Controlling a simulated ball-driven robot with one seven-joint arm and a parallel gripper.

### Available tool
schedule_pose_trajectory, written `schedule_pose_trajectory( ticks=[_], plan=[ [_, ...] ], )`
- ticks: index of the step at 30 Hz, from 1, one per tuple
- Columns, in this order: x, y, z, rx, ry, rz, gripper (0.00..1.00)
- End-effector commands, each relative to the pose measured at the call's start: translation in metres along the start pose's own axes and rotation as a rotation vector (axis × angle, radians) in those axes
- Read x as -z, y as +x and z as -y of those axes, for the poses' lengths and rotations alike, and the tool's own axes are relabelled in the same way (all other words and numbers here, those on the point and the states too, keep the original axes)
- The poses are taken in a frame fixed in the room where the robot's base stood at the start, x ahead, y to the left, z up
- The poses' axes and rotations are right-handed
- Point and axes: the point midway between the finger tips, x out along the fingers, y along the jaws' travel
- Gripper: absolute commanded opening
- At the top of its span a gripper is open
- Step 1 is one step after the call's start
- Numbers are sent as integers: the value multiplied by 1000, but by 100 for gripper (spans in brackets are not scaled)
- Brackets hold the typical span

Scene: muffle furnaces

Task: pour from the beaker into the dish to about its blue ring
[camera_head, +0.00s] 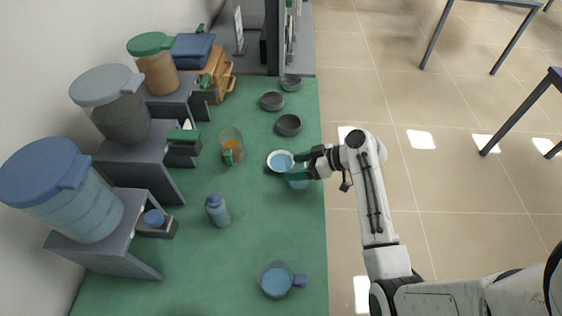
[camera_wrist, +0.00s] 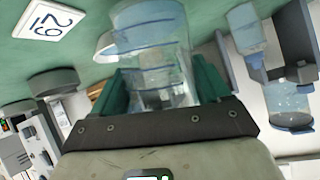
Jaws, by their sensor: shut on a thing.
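My gripper (camera_head: 303,163) is shut on a clear, pale-blue beaker (camera_wrist: 155,45), which shows between its green fingers in the wrist view. A small white-rimmed dish (camera_head: 280,161) with blue inside is just left of the fingers on the green bench. I cannot tell whether the blue is its ring or liquid. The beaker's tilt, its liquid level and any stream are not clear.
The green bench (camera_head: 245,250) also holds a blue-handled jug (camera_head: 275,281), a blue bottle (camera_head: 216,211), a glass with orange contents (camera_head: 231,146) and dark bowls (camera_head: 288,125). Large lidded containers (camera_head: 75,195) stand on grey stands at left. Bench is clear between bottle and jug.

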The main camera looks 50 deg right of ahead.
Motion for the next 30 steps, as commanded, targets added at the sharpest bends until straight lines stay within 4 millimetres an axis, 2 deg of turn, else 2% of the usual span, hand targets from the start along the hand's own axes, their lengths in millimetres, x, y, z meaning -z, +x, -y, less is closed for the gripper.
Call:
schedule_pose_trajectory(
  ticks=[16,30],
  plan=[
    [-13,0,4,-52,-126,-135,19],
    [-11,-3,7,-72,-174,-187,19]
  ],
)
